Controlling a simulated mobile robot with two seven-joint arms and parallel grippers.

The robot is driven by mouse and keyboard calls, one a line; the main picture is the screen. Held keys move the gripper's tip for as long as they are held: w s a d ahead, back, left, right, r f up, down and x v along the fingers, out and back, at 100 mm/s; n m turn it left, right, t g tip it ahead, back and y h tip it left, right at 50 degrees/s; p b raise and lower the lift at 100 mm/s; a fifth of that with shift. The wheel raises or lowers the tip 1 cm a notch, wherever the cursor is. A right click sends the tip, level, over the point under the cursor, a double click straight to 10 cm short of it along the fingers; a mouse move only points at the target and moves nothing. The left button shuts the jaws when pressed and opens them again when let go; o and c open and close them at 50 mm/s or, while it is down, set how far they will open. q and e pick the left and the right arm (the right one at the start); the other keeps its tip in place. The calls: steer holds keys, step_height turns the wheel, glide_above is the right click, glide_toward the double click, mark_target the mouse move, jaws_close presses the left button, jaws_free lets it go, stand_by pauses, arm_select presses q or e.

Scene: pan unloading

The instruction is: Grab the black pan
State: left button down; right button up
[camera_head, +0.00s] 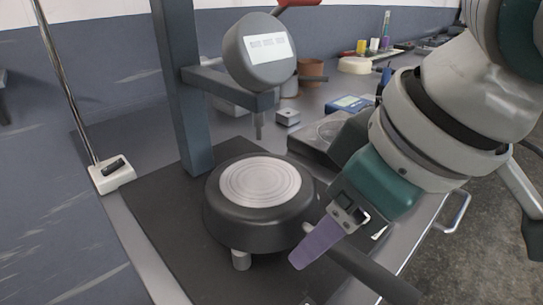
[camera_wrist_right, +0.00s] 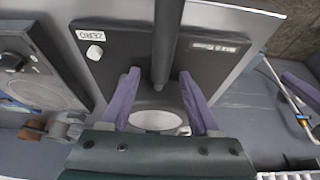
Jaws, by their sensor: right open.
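The black pan (camera_head: 212,215) sits bottom up on short supports, its pale ringed disc (camera_head: 260,182) facing upward. Its dark handle (camera_head: 375,272) extends to the lower right. My right gripper (camera_head: 318,247) is at the handle, near the pan body, with its purple fingers pointing down. In the wrist view the handle (camera_wrist_right: 167,45) runs between the two open fingers of the right gripper (camera_wrist_right: 160,76), with a gap on both sides. The far finger is mostly hidden in the head view.
The pan stands over a black base plate (camera_head: 160,215) with a grey post (camera_head: 178,90) and a round gauge (camera_head: 258,55) above. A dark flat device (camera_head: 325,135) stands behind, close to my right arm. Cups and small items line the back of the bench.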

steer(key=shift+c, duration=0.3)
jaws_close()
steer(key=shift+r, duration=0.1)
